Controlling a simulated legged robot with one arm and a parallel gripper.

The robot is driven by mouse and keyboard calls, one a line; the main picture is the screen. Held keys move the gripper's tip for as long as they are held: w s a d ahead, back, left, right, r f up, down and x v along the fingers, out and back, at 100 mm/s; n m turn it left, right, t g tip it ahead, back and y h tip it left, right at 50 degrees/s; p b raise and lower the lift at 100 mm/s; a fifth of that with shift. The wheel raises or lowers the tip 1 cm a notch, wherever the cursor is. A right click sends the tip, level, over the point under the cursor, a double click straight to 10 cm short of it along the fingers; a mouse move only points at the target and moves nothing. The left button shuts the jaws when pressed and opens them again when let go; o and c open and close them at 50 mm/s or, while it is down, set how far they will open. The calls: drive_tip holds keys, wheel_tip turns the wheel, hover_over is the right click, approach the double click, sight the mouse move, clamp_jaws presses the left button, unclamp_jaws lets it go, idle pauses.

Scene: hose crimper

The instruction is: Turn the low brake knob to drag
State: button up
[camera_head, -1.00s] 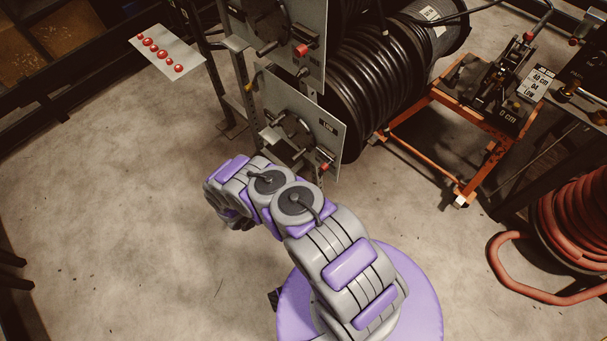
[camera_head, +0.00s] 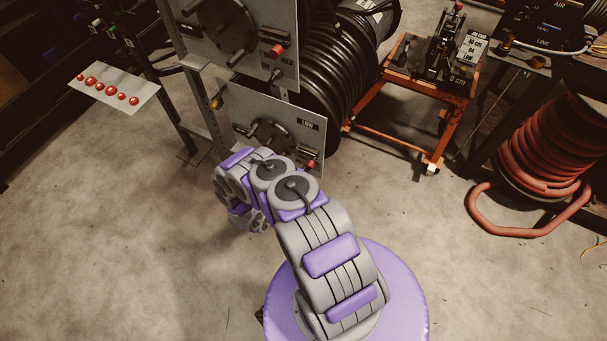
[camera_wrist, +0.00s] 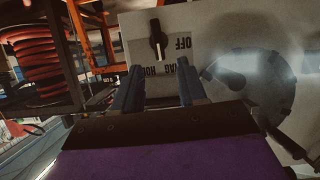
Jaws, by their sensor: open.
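The lower grey panel (camera_head: 295,117) with a LOW label stands ahead of my arm in the head view. In the wrist view, its plate carries a dark brake knob (camera_wrist: 158,40) with upside-down lettering around it: OFF to the right, DRAG and HOLD below, partly covered by my fingers. My gripper (camera_wrist: 158,85) is open and empty, its two fingers below the knob in the picture and apart from it. I cannot tell which word the knob points to. In the head view my arm's wrist hides the gripper.
A round dark hub (camera_wrist: 250,82) with a crank sits beside the knob. The upper panel (camera_head: 285,45) and black hose reel (camera_head: 325,85) stand above and behind. An orange cart (camera_head: 405,135) and red hose coil (camera_head: 530,150) are right.

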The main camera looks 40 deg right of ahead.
sight(308, 170)
drive_tip(key=b+x, duration=0.1)
drive_tip(key=x, duration=0.6)
drive_tip(key=s+b+x, duration=0.1)
drive_tip(key=x, duration=0.2)
drive_tip(key=shift+w+d+f+b, duration=0.1)
drive_tip(key=shift+d+b, duration=0.2)
drive_tip(key=shift+d, duration=0.15)
drive_tip(key=shift+w+a+r, duration=0.1)
drive_tip(key=shift+a+r, duration=0.1)
drive_tip(key=shift+a, duration=0.5)
drive_tip(key=shift+w+a+r, duration=0.1)
drive_tip(key=shift+a+r, duration=0.15)
drive_tip(key=shift+a, duration=0.45)
drive_tip(key=shift+d+f, duration=0.2)
drive_tip(key=shift+d, duration=0.4)
drive_tip(key=c, duration=0.3)
drive_tip(key=shift+s+d+r, duration=0.1)
drive_tip(key=shift+d, duration=0.1)
drive_tip(key=shift+c, duration=0.8)
drive_tip(key=shift+a, duration=0.2)
clamp_jaws()
